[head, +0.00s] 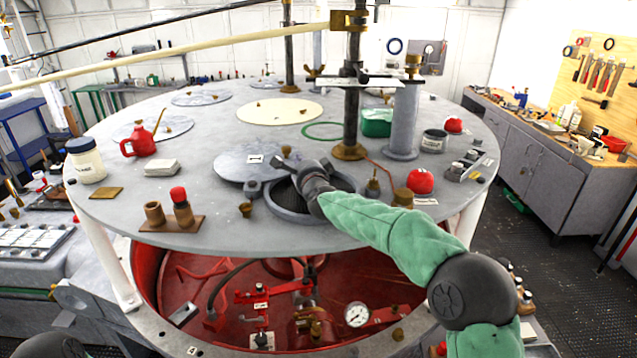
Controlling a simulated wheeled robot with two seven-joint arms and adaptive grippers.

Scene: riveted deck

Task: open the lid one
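A round grey lid (235,165) with a small white label lies flat on the round deck, left of and behind a raised port ring (285,208). The port's dark mesh-like inside shows, so it is uncovered on its near left side. My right gripper (282,157) reaches over the port from the right, its fingertips by the lid's right edge. Its two dark fingers look spread, with nothing visible between them. Whether they touch the lid I cannot tell. The gripper and wrist hide part of the port. My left gripper is out of view.
On the round deck (190,225) stand a red oil can (138,142), a white jar (85,162), a red ball-like knob (420,181) and a green box (377,122). A dark upright post (352,110) rises behind the port. Below the front edge is a red well with a gauge (356,314).

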